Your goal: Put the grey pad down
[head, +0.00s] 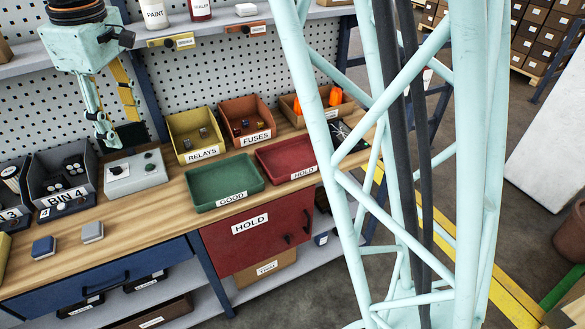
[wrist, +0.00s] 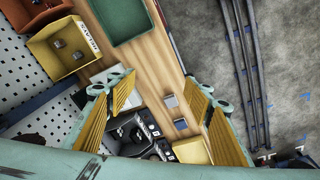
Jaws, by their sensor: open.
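The grey pad (head: 92,232) lies flat on the wooden bench top, right of a similar blue pad (head: 43,246). In the wrist view the grey pad (wrist: 170,101) shows between my spread fingers and well below them, with the blue pad (wrist: 180,123) beside it. My gripper (head: 119,128) is open, with nothing between its fingers. It hangs above the back of the bench, near the pegboard and behind the grey switch box (head: 135,173), apart from the pad. The wrist view shows both yellow-padded fingers of my gripper (wrist: 166,84).
The green GOOD tray (head: 226,184) and red HOLD tray (head: 286,157) stand right of the pad. RELAYS (head: 196,136) and FUSES (head: 246,122) bins are behind them. BIN 4 (head: 64,180) stands at the left. Bare wood surrounds the pad. A shelf (head: 215,27) runs above.

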